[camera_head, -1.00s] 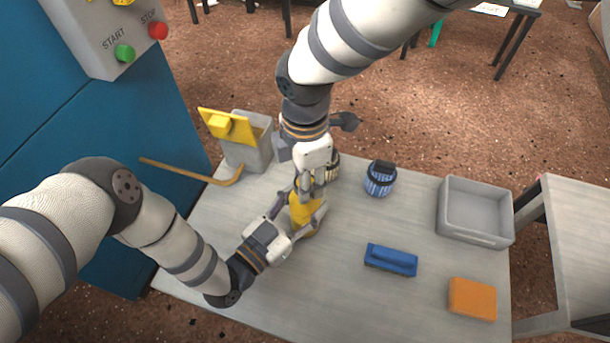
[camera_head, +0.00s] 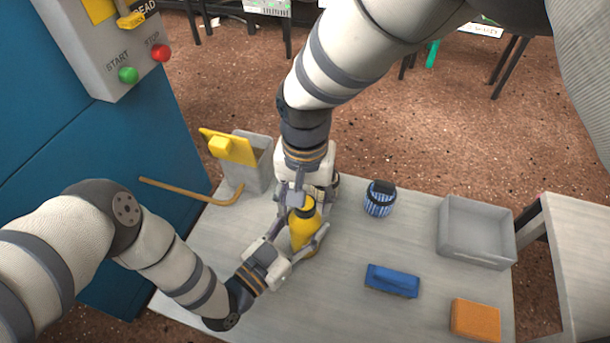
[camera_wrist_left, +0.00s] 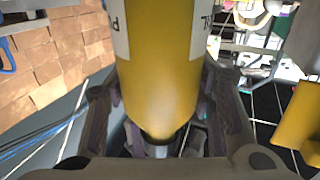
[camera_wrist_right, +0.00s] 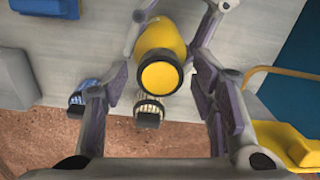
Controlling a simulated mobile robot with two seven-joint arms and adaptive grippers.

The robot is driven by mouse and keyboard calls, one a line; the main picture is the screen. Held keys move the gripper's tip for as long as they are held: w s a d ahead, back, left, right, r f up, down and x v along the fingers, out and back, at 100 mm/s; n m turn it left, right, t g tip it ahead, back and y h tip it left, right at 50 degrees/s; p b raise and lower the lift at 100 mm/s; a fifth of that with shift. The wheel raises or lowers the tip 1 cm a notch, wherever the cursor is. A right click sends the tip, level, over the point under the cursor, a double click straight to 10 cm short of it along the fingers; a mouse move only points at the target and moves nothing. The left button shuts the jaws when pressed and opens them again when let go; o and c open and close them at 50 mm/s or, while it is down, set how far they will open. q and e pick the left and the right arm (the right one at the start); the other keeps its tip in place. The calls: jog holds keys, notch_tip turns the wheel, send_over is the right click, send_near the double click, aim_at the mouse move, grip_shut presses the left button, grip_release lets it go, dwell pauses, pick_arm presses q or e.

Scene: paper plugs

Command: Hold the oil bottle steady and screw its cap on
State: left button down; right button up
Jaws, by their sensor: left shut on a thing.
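The yellow oil bottle (camera_head: 301,232) stands upright on the table in the head view. My left gripper (camera_head: 300,246) is shut around its body; the left wrist view shows the bottle (camera_wrist_left: 158,75) between both fingers. The bottle's top has a dark ring with a yellow disc in it, seen end-on as the cap (camera_wrist_right: 161,76) in the right wrist view. How tightly it sits cannot be told. My right gripper (camera_wrist_right: 158,112) is open, its fingers spread on either side of the bottle top and apart from it. In the head view its fingers partly cover the bottle's top.
A grey bin (camera_head: 257,172) with a yellow lid and a bent wooden rod (camera_head: 190,190) are at the left. A blue striped cup (camera_head: 379,203), grey tray (camera_head: 478,255), blue brush (camera_head: 392,281) and orange block (camera_head: 476,318) are at the right. A pale striped cup (camera_wrist_right: 148,108) stands behind the bottle.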

jog(key=shift+r, duration=2.3)
jog(key=shift+c, duration=0.2)
